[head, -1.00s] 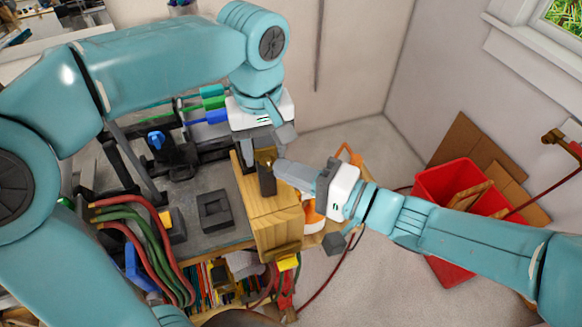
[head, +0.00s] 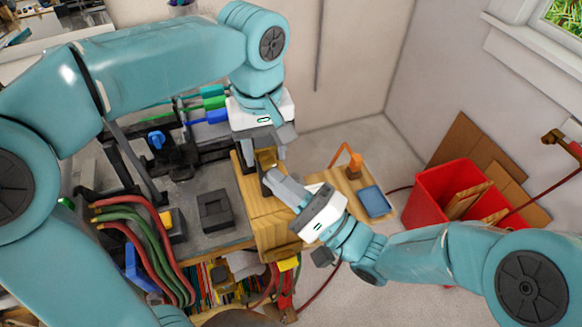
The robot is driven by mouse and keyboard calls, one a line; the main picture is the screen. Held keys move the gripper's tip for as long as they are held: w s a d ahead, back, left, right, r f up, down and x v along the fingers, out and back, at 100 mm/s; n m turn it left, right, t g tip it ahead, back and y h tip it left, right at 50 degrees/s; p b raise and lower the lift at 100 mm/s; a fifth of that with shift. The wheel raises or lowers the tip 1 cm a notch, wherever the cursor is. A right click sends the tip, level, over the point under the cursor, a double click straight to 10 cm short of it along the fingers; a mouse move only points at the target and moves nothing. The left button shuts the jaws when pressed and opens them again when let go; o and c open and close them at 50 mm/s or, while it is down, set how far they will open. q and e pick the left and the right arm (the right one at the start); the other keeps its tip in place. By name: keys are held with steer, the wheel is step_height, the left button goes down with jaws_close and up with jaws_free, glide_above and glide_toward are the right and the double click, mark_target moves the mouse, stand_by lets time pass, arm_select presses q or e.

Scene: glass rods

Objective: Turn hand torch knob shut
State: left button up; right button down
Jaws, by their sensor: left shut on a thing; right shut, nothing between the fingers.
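A brass-coloured piece (head: 265,157), seemingly part of the hand torch, shows above the wooden box at the bench's right end. My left gripper (head: 264,154) points down from above and is shut on this piece. My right gripper (head: 268,177) reaches in from the right. It is shut and empty, with its fingertips just in front of the brass piece, by a dark part (head: 264,187) on the wooden box (head: 275,228). Whether the fingertips touch the torch cannot be told. The knob cannot be made out; the fingers cover that area.
A wooden side shelf (head: 325,178) holds an orange object (head: 354,166) and a blue tray (head: 375,201). A red bin (head: 440,195) stands at right. Red and green hoses (head: 140,220) and a dark square block (head: 215,209) are on the bench at left.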

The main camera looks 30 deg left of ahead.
arm_select(q)
steer(key=shift+s+f, duration=0.1)
steer(key=shift+f, duration=0.1)
arm_select(e)
steer(key=shift+s+a+f, duration=0.3)
steer(key=shift+s+a, duration=0.25)
steer(key=shift+s, duration=0.05)
steer(key=shift+s+a, duration=0.15)
stand_by(1.3)
steer(key=shift+f, duration=0.35)
steer(key=f, duration=0.1)
steer(key=w+d+f, duration=0.1)
steer(key=f, duration=0.1)
steer(key=shift+w+d, duration=0.15)
arm_select(q)
steer(key=o, duration=1.4)
steer(key=shift+c, duration=0.2)
steer(key=shift+a, duration=0.1)
arm_select(e)
steer(key=s+d+f, duration=0.2)
steer(key=d+f, duration=0.4)
steer(key=shift+s+d+f, duration=0.2)
steer(key=shift+s+d, duration=0.2)
arm_select(q)
steer(key=shift+r, duration=0.1)
